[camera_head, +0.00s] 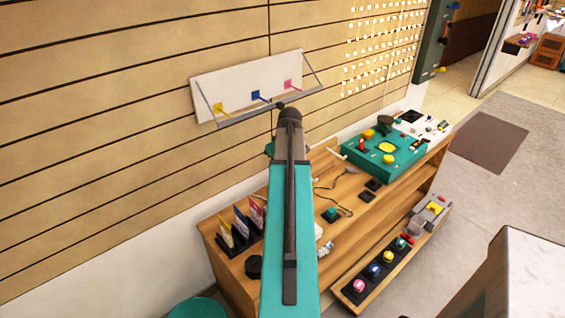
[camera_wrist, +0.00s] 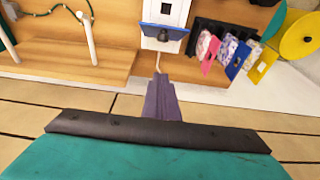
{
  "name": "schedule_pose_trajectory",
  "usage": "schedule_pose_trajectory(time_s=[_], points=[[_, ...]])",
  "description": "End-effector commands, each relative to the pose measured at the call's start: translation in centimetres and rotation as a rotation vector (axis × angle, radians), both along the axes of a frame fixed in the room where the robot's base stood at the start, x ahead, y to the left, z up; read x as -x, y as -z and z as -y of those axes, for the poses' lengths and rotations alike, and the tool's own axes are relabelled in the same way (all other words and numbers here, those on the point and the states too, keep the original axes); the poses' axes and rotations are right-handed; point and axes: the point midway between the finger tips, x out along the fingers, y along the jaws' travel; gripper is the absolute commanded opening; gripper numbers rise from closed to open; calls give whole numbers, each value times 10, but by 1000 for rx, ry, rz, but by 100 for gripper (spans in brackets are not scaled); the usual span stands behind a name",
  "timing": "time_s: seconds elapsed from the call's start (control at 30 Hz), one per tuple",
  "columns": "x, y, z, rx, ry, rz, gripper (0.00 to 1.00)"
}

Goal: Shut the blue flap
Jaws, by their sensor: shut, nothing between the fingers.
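A rack of upright, patterned flaps with coloured edges stands on the wooden bench at lower left in the head view. Its blue flap (camera_head: 241,227) is between a yellow one and a pink one. The same blue flap (camera_wrist: 239,58) shows at upper right in the wrist view, leaning at an angle between pink and yellow neighbours. My gripper (camera_wrist: 160,84) is shut and empty, apart from the rack and to its left in the wrist view. In the head view my arm reaches up to the wall and its own wrist hides the fingers.
A white wall panel (camera_head: 225,85) with yellow, blue and pink pegs is by my wrist. A teal device (camera_head: 388,160) and small parts are on the bench. A lower tray (camera_head: 347,293) holds coloured knobs. Open floor lies at right.

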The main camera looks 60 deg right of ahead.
Motion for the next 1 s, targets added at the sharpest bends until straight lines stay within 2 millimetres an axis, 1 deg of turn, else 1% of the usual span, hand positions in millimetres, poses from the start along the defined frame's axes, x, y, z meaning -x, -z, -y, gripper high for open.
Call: schedule_pose_trajectory(time_s=[0.57,0.6,0.7,0.83,1.0], points=[[-14,58,4,-2,0,-1,0],[-6,59,0,-2,1,-2,0],[5,64,-3,-2,3,0,0],[14,70,-6,-1,1,-1,0],[19,74,-7,0,0,0,0]])
